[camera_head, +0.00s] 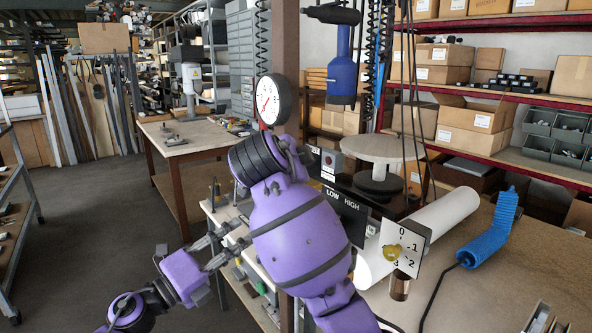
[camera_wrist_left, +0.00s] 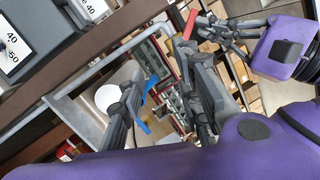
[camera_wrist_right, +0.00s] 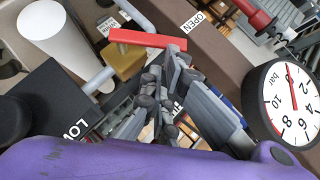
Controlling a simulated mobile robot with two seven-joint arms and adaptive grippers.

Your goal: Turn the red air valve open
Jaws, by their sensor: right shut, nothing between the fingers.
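The air valve shows in the right wrist view as a brass body (camera_wrist_right: 122,61) on a grey pipe, with a flat red handle (camera_wrist_right: 150,38) reaching right. An OPEN label (camera_wrist_right: 193,21) lies beyond the handle's right end. My right gripper (camera_wrist_right: 172,58) is shut and empty, its tips close beside that end; I cannot tell whether they touch. The left wrist view shows the red handle (camera_wrist_left: 190,25) and right gripper (camera_wrist_left: 212,30) too. My left gripper (camera_head: 243,233) is open and empty, well away from the valve. In the head view my right arm hides the valve.
A pressure gauge (camera_head: 268,103) is mounted on the brown post beside my right arm; it shows close by in the right wrist view (camera_wrist_right: 290,98). A LOW/HIGH panel (camera_head: 343,215), a 0-1-2 dial plate (camera_head: 404,246) and a white roll (camera_head: 440,225) stand to the right.

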